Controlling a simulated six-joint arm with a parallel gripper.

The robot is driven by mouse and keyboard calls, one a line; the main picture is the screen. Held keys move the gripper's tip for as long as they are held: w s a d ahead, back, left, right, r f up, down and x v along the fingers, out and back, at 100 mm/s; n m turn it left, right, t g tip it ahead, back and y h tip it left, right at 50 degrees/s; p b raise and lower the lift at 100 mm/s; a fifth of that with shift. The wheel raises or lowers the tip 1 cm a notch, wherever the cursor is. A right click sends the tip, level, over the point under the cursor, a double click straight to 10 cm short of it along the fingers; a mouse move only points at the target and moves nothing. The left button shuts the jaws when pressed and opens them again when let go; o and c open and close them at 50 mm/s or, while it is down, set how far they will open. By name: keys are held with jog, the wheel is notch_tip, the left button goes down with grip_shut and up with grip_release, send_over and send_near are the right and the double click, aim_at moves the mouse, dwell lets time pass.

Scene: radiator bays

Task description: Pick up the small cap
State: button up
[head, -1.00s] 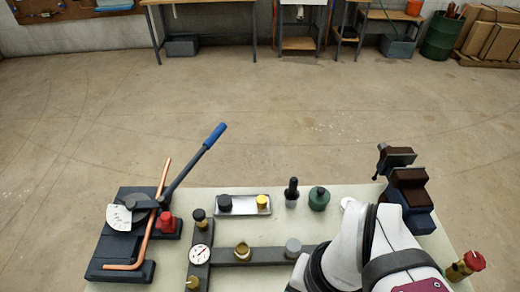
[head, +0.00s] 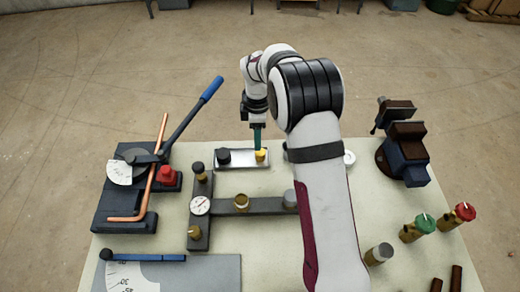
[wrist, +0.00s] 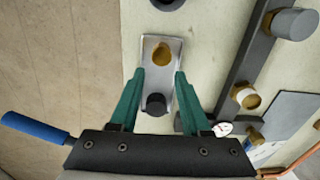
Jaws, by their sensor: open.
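A small metal tray (head: 242,165) holds two caps. The smaller, yellow cap (head: 261,155) is at its right end and the larger black cap (head: 223,157) at its left end. My gripper (head: 258,149) points down at the right part of the tray, with its teal fingers by the yellow cap. In the wrist view the fingers (wrist: 160,74) are open and empty. The yellow cap (wrist: 161,54) shows just beyond the fingertips, roughly centred between them. The black cap (wrist: 156,104) shows between the fingers, nearer the palm. Whether a finger touches anything I cannot tell.
A dark manifold (head: 263,206) with a gauge (head: 200,206) and brass fittings lies in front of the tray. A pipe bender (head: 130,195) with a blue-tipped lever stands left. A vise (head: 404,155) and valves with red and green knobs stand right.

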aim_at(260, 155)
jog(key=f, duration=0.6)
jog(key=shift+s+d+f, duration=0.1)
jog(key=shift+d+f, duration=0.2)
jog(key=shift+d, duration=0.1)
grip_shut()
